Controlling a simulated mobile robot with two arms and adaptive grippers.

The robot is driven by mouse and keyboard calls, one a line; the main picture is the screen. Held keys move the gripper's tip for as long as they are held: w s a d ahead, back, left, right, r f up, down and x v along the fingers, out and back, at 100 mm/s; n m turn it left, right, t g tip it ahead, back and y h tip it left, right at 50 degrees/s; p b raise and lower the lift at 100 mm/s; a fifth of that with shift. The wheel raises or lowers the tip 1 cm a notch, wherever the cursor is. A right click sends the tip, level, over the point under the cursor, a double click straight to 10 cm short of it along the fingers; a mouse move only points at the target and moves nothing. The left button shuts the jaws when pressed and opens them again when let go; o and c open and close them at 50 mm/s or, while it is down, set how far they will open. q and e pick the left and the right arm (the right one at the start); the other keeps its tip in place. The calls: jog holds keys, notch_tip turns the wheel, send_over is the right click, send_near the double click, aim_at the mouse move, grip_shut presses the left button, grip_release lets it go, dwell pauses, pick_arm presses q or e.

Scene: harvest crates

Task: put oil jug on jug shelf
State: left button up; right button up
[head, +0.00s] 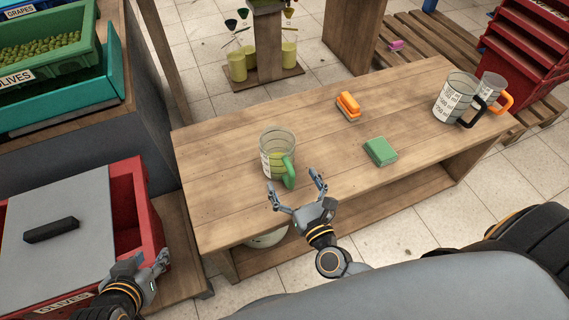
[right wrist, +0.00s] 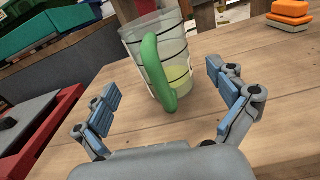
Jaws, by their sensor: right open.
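A clear measuring jug with a green handle and yellow-green liquid (head: 272,143) stands upright on the wooden table. In the right wrist view, the jug (right wrist: 184,52) stands just ahead, its green handle facing my gripper. My right gripper (head: 294,181) is open, its fingertips close to the handle on the near side. In the right wrist view, the right gripper's fingers (right wrist: 165,95) are spread to either side of the handle and hold nothing. My left gripper (head: 148,262) is beside the red crate at lower left; its jaw opening is unclear. Which surface is the jug shelf I cannot tell.
The wooden table (head: 215,190) has a lower shelf (head: 375,207). On top are a green sponge (head: 380,151), an orange brush-like block (head: 348,105) and two more jugs (head: 455,97) at right. A red crate (head: 150,225) is at left.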

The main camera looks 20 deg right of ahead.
jog(key=s, duration=0.5)
jog(key=shift+s, duration=0.1)
jog(key=shift+s+a+r+n, duration=0.1)
jog(key=shift+a+r+n, duration=0.1)
jog(key=shift+n, duration=0.1)
jog(key=a+r+n+g+y, duration=0.45)
jog(key=a+n+y, duration=0.45)
jog(key=n, duration=1.4)
jog(key=s+d+f+n+g+h, duration=0.2)
jog(key=d+n+g+h, duration=0.3)
jog(key=n, duration=0.9)
jog(key=s+d+h, duration=0.1)
jog(key=d+h, duration=0.2)
jog(key=d, duration=0.2)
jog(key=shift+n, duration=0.3)
jog(key=shift+s, duration=0.1)
